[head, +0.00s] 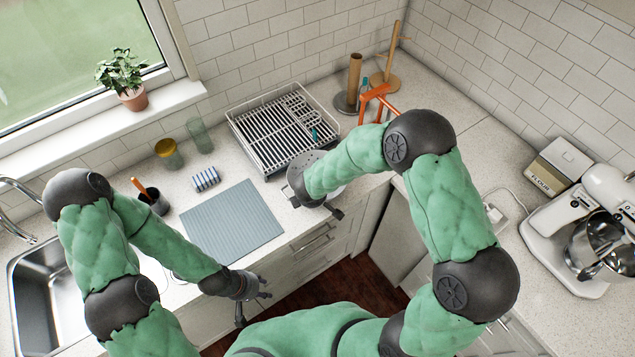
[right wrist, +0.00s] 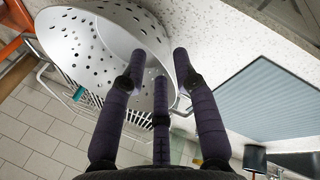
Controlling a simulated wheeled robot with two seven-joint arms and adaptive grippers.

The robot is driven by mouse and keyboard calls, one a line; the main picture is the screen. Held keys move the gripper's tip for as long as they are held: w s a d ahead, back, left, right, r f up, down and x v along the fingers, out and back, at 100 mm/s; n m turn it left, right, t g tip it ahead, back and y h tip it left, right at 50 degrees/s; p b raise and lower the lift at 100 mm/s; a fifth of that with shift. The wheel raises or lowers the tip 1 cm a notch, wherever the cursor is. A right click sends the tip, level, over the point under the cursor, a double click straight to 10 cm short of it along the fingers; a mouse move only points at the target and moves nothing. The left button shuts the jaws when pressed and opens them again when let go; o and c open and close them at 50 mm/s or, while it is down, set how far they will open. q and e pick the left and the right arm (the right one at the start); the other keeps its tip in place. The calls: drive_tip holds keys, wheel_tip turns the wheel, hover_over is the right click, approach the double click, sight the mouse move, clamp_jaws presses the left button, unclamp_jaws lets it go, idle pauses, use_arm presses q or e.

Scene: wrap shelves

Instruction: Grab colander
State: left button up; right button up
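The colander (right wrist: 88,42) is a pale metal bowl with round holes, large in the upper left of the right wrist view. In the head view the colander (head: 303,163) shows only in part on the counter edge, mostly hidden by my right forearm. My right gripper (right wrist: 160,68) is at the colander, its dark fingers spread apart. Two fingers overlap the bowl and one lies by its rim; I cannot tell whether they touch it. My left gripper (head: 254,296) is open and empty, low in front of the counter and away from the colander.
A dish rack (head: 262,125) stands behind the colander, with an orange stand (head: 377,97) to its right. A blue-grey mat (head: 232,222) lies to the left. The sink (head: 45,295) is at far left, a mixer (head: 575,225) at far right.

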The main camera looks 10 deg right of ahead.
drive_tip(key=shift+x, duration=2.7)
drive_tip(key=shift+s, duration=0.1)
drive_tip(key=shift+f+b, duration=0.3)
drive_tip(key=shift+b, duration=0.15)
drive_tip(key=shift+c, duration=0.3)
clamp_jaws()
